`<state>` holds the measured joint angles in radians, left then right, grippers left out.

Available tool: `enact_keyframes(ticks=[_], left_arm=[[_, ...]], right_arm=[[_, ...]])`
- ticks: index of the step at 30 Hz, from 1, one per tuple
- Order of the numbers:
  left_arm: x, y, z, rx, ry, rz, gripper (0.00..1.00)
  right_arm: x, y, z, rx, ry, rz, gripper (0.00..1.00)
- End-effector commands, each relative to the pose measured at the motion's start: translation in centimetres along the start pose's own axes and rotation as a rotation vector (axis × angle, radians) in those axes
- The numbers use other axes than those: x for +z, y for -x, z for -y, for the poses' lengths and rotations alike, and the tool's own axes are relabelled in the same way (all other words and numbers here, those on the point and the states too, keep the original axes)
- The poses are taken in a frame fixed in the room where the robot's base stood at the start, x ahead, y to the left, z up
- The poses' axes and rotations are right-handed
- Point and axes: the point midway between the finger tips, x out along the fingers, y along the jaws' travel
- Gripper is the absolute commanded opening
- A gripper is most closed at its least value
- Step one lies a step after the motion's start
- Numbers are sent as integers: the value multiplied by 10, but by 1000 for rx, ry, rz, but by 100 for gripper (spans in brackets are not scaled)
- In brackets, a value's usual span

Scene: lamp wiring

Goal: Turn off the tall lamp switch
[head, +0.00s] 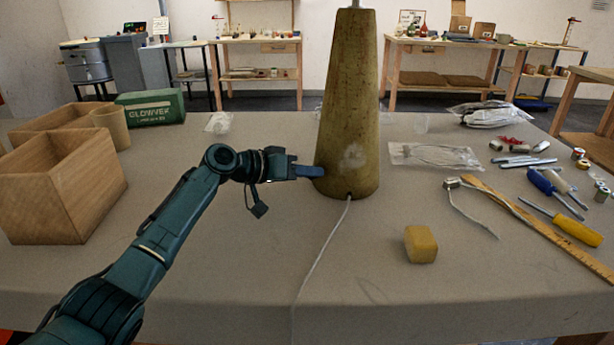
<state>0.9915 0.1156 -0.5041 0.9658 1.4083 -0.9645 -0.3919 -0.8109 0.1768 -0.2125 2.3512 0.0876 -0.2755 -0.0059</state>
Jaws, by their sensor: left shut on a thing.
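The tall lamp has a tapered, mottled yellow-brown body (348,105) that stands upright in the middle of the table in the head view. Its top is cut off by the frame. A pale cord (322,250) leaves a small dark hole at its foot and runs over the front of the table. I cannot make out a switch on it. My left gripper (312,171) is at the lower left side of the lamp, with its blue fingers seen edge-on and shut at the lamp body. The exact spot between the fingertips is hidden. My right gripper is not in view.
Wooden boxes (62,190) and a green glove box (150,108) stand at the left. A yellow block (421,244) lies front right of the lamp. A wooden ruler (540,228), screwdrivers (563,222) and small parts cover the right. The front middle is mostly clear.

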Motion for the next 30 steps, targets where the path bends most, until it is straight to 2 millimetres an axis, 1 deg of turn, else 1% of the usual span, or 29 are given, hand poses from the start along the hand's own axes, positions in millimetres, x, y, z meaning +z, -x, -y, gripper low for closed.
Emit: enact_keyframes(ticks=[3, 9, 26, 27, 30], left_arm=[[2, -1, 1, 25, 61, 2, 2], [2, -1, 1, 50, 123, 4, 2], [2, -1, 1, 61, 150, 5, 2], [2, -1, 1, 61, 150, 4, 26], [2, -1, 1, 61, 149, 4, 34]], right_arm=[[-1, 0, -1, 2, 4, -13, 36], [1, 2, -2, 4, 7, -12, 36], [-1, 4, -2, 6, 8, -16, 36], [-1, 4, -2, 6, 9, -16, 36], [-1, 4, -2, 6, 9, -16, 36]])
